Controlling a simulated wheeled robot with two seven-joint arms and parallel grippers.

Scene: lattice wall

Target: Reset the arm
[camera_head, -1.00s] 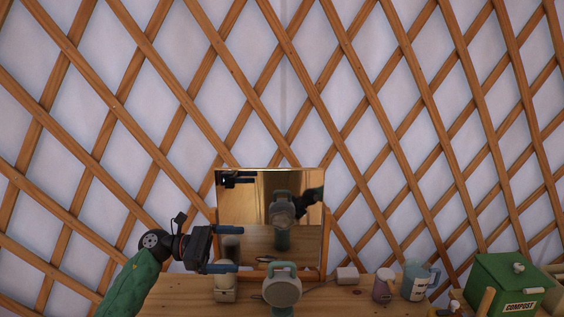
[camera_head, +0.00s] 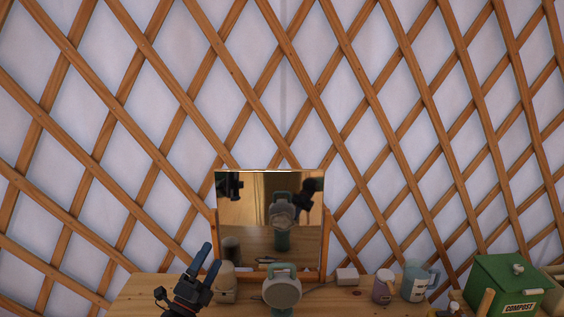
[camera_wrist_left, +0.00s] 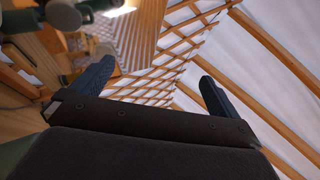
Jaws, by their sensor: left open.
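My left gripper (camera_head: 206,262) is at the lower left of the head view, with its two blue fingers pointing up and slightly right. It is open and empty, in front of the left side of the mirror and beside a beige container (camera_head: 226,284). In the left wrist view the two dark blue fingers (camera_wrist_left: 155,85) stand wide apart with nothing between them. Behind them are the lattice wall and white cloth. My right gripper is not directly in view.
A wooden table (camera_head: 340,302) runs along the lattice wall (camera_head: 150,150).

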